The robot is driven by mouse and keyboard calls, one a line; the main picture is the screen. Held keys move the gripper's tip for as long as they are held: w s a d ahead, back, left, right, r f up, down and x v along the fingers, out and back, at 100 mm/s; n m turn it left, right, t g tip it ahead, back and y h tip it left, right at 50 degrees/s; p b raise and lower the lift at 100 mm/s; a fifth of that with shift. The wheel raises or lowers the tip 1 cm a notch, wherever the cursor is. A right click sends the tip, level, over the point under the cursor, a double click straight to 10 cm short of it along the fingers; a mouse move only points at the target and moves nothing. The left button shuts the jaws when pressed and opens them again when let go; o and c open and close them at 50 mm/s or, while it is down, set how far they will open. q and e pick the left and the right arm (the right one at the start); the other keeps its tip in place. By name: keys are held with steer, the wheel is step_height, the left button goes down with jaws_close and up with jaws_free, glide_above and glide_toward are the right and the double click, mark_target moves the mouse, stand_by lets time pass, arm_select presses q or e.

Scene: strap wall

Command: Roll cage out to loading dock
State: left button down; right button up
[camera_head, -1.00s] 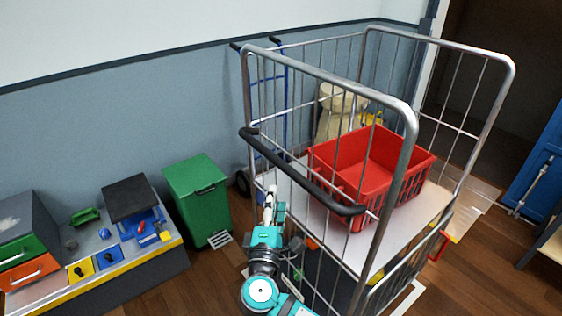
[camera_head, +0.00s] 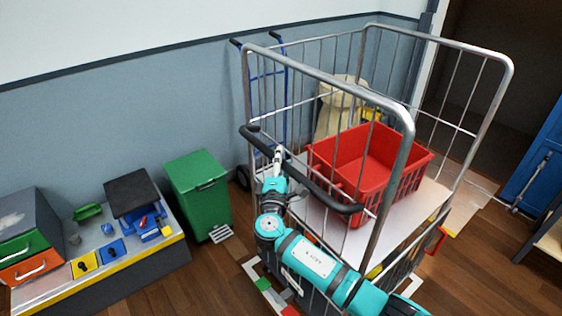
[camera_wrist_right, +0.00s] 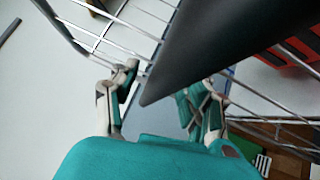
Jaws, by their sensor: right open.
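The roll cage (camera_head: 416,207) stands upright at the right of the head view, with grey tube sides, wire bars and a white shelf. A black push handle (camera_head: 330,196) runs along its near side. A red basket (camera_head: 358,160) sits on the shelf. My right gripper (camera_head: 277,158) is at the handle's left part. In the right wrist view the gripper (camera_wrist_right: 163,84) is open, with a finger on either side of the handle's near end (camera_wrist_right: 200,50). Whether the fingers touch it I cannot tell. My left gripper is out of view. The cage's wheels are hidden.
A green bin (camera_head: 199,195) and a low bench (camera_head: 150,262) with tools stand left of the cage. A blue hand truck (camera_head: 286,95) leans on the wall behind. A dark doorway (camera_head: 505,80) opens at the right, beside a blue panel (camera_head: 540,160).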

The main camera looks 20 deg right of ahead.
steer(key=shift+c, duration=0.4)
jaws_close()
